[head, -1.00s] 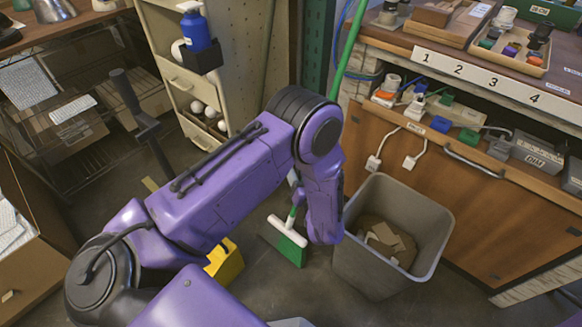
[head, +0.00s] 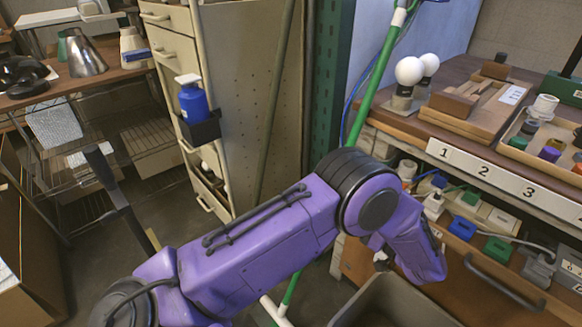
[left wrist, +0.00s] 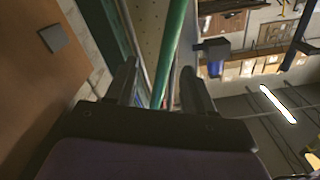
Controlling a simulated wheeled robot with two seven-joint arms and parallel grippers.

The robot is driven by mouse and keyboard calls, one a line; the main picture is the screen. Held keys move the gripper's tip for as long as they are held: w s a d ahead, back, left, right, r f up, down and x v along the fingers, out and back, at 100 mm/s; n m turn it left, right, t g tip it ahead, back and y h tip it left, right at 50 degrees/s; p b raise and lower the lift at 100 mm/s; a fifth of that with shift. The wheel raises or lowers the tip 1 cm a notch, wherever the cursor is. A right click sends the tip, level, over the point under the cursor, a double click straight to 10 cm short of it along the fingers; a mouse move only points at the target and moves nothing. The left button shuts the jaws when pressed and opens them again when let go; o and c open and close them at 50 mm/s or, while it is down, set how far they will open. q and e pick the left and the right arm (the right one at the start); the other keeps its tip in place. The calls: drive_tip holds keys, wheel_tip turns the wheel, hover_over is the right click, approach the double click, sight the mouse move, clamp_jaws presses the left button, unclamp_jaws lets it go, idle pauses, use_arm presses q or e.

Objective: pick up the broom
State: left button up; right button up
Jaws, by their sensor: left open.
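The broom has a long green handle (head: 372,85) that leans upright against the workbench in the head view, with a white collar near its top. Its lower end shows at the bottom edge with part of a white head (head: 273,309); my purple left arm covers the middle. In the left wrist view the green handle (left wrist: 172,50) runs between the two dark fingers of my left gripper (left wrist: 160,85). The fingers are apart, and whether they touch the handle cannot be told. In the head view my left gripper is mostly hidden behind its forearm. My right gripper is out of view.
A grey bin (head: 395,302) stands below my left forearm. The workbench (head: 455,75) with trays, bulbs and a numbered strip is at right. A beige cabinet (head: 235,80) with a blue bottle (head: 193,100) stands behind. Wire shelves (head: 95,125) are at left.

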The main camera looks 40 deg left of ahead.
use_arm(q)
drive_tip(key=a, duration=0.3)
drive_tip(key=a+b, duration=0.1)
drive_tip(key=a, duration=0.1)
drive_tip(key=a+b, duration=0.1)
drive_tip(key=a, duration=0.2)
drive_tip(key=shift+s+a+f, duration=0.3)
drive_tip(key=shift+s+a, duration=0.05)
drive_tip(key=shift+a, duration=0.4)
drive_tip(key=shift+r, duration=0.1)
clamp_jaws()
